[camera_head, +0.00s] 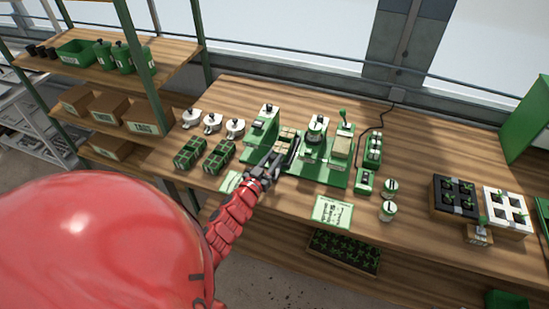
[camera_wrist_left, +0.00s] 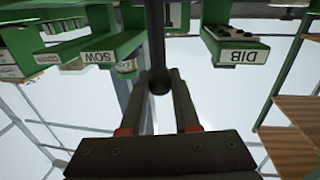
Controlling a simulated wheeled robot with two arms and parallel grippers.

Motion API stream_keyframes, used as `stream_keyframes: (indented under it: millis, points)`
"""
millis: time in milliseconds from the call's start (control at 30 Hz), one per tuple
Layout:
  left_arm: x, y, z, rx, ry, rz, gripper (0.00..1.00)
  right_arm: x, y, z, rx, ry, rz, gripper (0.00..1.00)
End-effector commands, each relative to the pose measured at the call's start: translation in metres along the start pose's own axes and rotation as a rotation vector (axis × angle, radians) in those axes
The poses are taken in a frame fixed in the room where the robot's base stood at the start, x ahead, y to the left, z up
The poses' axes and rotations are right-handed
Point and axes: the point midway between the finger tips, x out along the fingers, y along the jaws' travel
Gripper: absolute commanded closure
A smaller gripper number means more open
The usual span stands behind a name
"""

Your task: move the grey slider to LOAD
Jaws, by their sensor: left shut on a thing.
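The green tray seeder (camera_head: 318,172) stands on the wooden bench. My left gripper (camera_head: 272,166) is at its front left side, reaching in from below. In the left wrist view, which is upside down, the gripper (camera_wrist_left: 160,98) is shut on a dark grey rod with a rounded end (camera_wrist_left: 159,80), which looks like the slider's handle. The slider's body is hidden or cannot be told apart. Green stations carry the labels SOW (camera_wrist_left: 97,57) and DIB (camera_wrist_left: 237,57). I cannot make out a LOAD label. My right gripper is not in view.
Green cell trays (camera_head: 190,153) and several white round pieces (camera_head: 212,122) lie left of the seeder. Black (camera_head: 455,197) and white (camera_head: 508,212) planters stand further right.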

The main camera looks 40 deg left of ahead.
Motion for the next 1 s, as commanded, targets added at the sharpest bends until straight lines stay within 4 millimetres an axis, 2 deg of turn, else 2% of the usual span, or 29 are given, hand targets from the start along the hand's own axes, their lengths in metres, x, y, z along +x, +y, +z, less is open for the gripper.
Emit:
stream_keyframes:
  millis: [33,67,200,533,667,767,1000]
  points:
    - [0.0,0.0,0.001,-0.001,-0.001,0.0,1.0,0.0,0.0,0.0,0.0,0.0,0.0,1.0]
    - [0.0,0.0,0.001,-0.001,-0.001,-0.001,0.67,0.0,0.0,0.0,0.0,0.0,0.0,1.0]
    - [0.0,0.0,0.001,-0.001,-0.001,0.0,0.41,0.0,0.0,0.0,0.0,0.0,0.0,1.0]
    - [-0.001,0.0,0.001,0.0,-0.001,-0.001,0.4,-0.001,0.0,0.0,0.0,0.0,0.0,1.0]
    - [-0.011,-0.001,0.002,0.001,0.0,-0.001,0.4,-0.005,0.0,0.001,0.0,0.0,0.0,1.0]
    - [-0.027,-0.001,0.005,0.0,-0.003,-0.002,0.4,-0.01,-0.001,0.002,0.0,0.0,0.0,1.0]
    - [-0.089,-0.001,0.005,0.0,-0.005,-0.005,0.4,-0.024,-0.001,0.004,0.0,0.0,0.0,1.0]
